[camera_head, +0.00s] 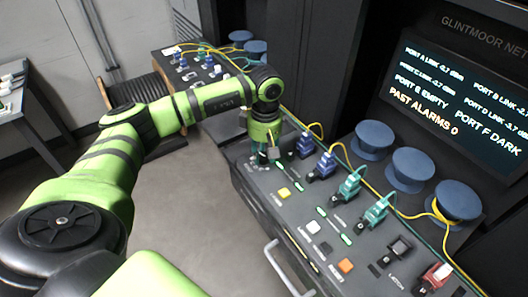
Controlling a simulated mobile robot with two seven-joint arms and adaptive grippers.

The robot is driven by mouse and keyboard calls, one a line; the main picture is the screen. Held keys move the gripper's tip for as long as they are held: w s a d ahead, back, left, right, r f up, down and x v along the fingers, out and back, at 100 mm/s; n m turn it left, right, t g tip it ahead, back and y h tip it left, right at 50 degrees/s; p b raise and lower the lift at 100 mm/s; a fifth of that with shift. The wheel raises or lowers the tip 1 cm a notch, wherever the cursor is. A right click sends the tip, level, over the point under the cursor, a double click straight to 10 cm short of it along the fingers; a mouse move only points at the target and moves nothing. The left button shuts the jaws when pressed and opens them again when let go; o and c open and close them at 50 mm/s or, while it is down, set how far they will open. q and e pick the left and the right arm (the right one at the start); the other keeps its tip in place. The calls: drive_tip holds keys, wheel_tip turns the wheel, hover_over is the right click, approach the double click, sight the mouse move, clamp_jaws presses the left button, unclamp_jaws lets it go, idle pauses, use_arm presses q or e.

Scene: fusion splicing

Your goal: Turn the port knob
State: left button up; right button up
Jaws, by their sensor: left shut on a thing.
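My left gripper (266,150) points down at the far left end of the near dark panel (262,185). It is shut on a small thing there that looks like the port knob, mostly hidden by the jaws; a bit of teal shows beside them. I cannot tell how far the knob is turned. Beside it on the panel are blue plugs (305,145) and teal plugs (350,185) with yellow and green cables. My right gripper is not in view.
Dark blue round spools (408,170) stand behind the plugs. A screen (455,100) at the upper right lists port states. A second panel (190,72) is at the back, and a metal handle (283,268) juts from the front. The grey floor at left is clear.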

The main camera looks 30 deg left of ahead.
use_arm(q)
drive_tip(key=shift+s+d+f, duration=0.1)
drive_tip(key=shift+d, duration=0.05)
drive_tip(key=n+b, duration=0.2)
drive_tip(key=n, duration=0.1)
drive_tip(key=shift+f+b, duration=0.15)
drive_tip(key=shift+b, duration=0.15)
drive_tip(key=n+b, duration=0.2)
drive_tip(key=n, duration=0.2)
drive_tip(key=shift+n, duration=0.4)
drive_tip(key=n+b, duration=0.2)
drive_tip(key=n, duration=0.3)
drive_tip(key=shift+h, duration=0.3)
drive_tip(key=shift+r+n+b, duration=0.15)
drive_tip(key=shift+n+b, duration=0.05)
drive_tip(key=shift+n, duration=1)
drive_tip(key=shift+r+n+b, duration=0.1)
drive_tip(key=shift+n+b, duration=0.05)
drive_tip(key=shift+n, duration=1.05)
